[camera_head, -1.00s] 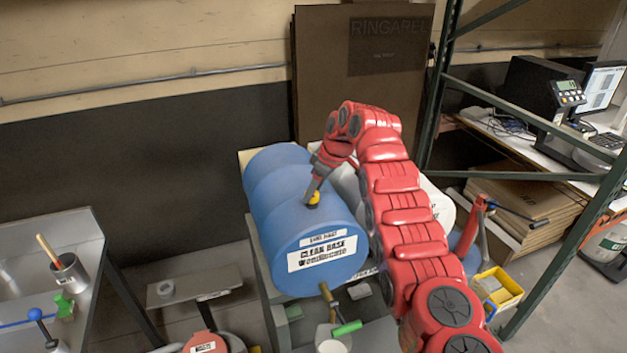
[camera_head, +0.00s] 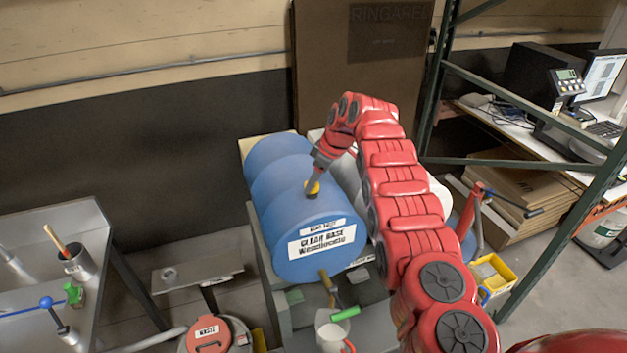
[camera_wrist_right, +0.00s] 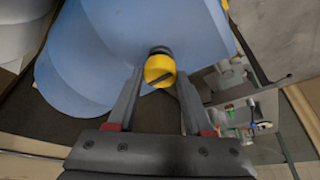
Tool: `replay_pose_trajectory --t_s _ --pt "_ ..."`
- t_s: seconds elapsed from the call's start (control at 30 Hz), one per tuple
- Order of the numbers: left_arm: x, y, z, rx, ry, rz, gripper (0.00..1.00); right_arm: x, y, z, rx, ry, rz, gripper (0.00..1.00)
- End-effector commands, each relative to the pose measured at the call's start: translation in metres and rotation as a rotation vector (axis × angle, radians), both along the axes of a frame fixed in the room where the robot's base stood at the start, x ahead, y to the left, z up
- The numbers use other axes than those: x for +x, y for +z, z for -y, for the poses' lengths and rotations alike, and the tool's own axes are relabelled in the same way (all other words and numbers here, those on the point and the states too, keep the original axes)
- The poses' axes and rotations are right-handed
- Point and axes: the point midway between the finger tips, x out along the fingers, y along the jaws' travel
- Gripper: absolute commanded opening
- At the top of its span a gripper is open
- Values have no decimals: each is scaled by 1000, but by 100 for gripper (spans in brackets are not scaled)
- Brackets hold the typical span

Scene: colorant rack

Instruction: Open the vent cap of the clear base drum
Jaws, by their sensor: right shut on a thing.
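The clear base drum (camera_head: 275,185) is a blue barrel lying on its side, with a white label (camera_head: 322,240) on its front end. Its yellow vent cap (camera_head: 312,187) is on the upper side near that end. In the right wrist view the round yellow cap (camera_wrist_right: 159,69) has a dark slanted line across it and a dark collar behind. My right gripper (camera_head: 314,184) reaches down onto the cap and is shut on it. Its two fingers lie on either side of the cap in the wrist view (camera_wrist_right: 160,82). My left gripper is out of view.
A white drum (camera_head: 340,165) lies beside the blue one, partly behind my right arm. Below the drum's front are a tap (camera_head: 327,282) and a container (camera_head: 333,330). A green shelf post (camera_head: 432,95) rises at right.

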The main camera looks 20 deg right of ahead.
Motion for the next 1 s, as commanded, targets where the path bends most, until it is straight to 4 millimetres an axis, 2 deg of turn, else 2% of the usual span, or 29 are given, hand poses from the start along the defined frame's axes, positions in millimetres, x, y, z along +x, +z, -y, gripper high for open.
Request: replay_pose_trajectory --t_s 0.03,0.07,0.2,0.23,0.57,0.77,0.8,0.83,1.0 --pt "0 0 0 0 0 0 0 -1 -2 0 0 2 -5 0" --pt "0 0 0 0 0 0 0 -1 -2 0 0 2 -5 53" --pt "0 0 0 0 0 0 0 -1 -2 0 0 0 -4 78" --pt "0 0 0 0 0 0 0 -1 -1 0 1 0 -4 81" --pt "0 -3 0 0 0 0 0 -1 0 1 0 -1 -2 81" --pt "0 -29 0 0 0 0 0 -4 14 7 -1 -2 4 81" --pt "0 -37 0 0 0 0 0 -7 18 9 0 -3 4 81" --pt "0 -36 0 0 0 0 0 -9 29 11 0 -2 3 81" --pt "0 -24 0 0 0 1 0 -21 81 24 0 -3 3 81"
